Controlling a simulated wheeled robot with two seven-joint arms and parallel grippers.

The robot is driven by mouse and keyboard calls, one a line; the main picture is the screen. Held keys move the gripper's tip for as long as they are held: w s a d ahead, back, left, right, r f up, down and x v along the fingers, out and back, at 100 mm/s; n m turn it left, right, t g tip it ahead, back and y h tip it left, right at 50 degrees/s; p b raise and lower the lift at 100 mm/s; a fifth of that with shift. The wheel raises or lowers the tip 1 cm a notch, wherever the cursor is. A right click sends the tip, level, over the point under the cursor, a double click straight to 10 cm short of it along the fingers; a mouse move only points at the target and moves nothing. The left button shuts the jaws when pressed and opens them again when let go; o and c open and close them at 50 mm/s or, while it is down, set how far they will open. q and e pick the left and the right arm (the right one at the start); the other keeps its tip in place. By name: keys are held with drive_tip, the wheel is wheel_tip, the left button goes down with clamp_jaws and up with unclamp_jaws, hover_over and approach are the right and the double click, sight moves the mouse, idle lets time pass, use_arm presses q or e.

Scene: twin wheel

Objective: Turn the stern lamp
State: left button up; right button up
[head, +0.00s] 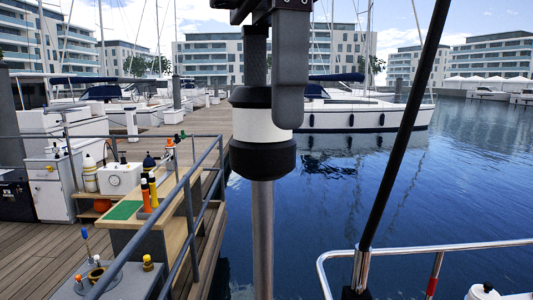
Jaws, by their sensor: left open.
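The stern lamp (258,126) is a white band between black upper and lower parts, upright on a grey metal pole (263,230) in the middle of the head view. My left gripper (272,98) comes down from the top edge and is open. One dark finger overlaps the lamp's upper right side in front. The other finger, further left, goes down behind the lamp's top, and its tip is hidden. I cannot tell whether either finger touches the lamp. My right gripper is not in view.
A black slanted pole (400,150) rises at the right, beside a chrome rail (440,249). A grey dock railing (190,190) and a wooden workbench (178,207) with bottles stand at the left. Open water (470,180) lies to the right, with moored boats behind.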

sight(269, 126)
use_arm(q)
drive_tip(key=f, duration=0.1)
drive_tip(key=f+b, duration=0.1)
drive_tip(key=f, duration=0.1)
drive_tip(key=shift+w, duration=0.35)
drive_tip(key=shift+w+f+b, duration=0.25)
drive_tip(key=shift+f+b, duration=0.1)
drive_tip(key=shift+b, duration=0.1)
drive_tip(key=shift+f, duration=0.1)
drive_tip(key=shift+s, duration=0.25)
drive_tip(key=shift+w, duration=0.1)
drive_tip(key=c, duration=1)
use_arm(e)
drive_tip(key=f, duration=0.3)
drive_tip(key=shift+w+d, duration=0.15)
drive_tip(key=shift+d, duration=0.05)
